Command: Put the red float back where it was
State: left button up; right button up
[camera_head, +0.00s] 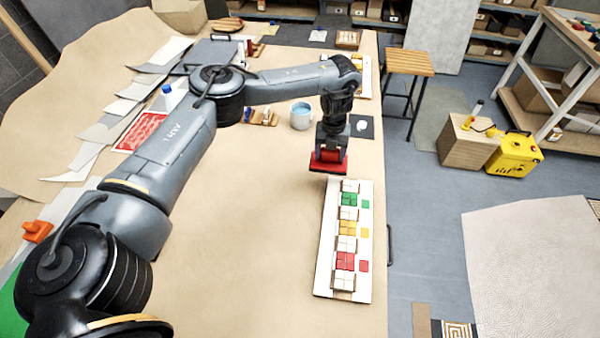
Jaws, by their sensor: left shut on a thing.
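The red float (328,166) is held by my left gripper (330,150), which is shut on it. The float hangs just off the far end of the near mosaic panel (328,255), and I cannot tell whether it touches the table. The near panel is a long white board with a row of white, green, yellow and red tile blocks and small coloured squares along its right side. My right gripper is not in view.
A light blue cup (301,115) and a dark square (362,126) lie beyond the float. A red sheet (140,132) and loose paper sheets lie along the left. The table (250,260) is clear left of the near panel. A stool (409,64) stands beyond the right edge.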

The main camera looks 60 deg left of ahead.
pick_arm(q)
jog(key=s+a+f, duration=0.5)
jog(key=s+a, duration=0.1)
jog(key=a, duration=0.1)
jog(key=shift+s+f, duration=0.35)
jog(key=shift+f, duration=0.05)
jog(key=shift+a+f, duration=0.1)
jog(key=shift+f, duration=1.9)
jog(key=shift+f, duration=0.2)
jog(key=o, duration=0.9)
jog(key=shift+o, duration=0.2)
jog(key=shift+r, duration=0.15)
jog(key=shift+r, duration=0.2)
notch_tip(320, 180, up, 12)
jog(key=p, duration=0.1)
jog(key=shift+f, duration=0.15)
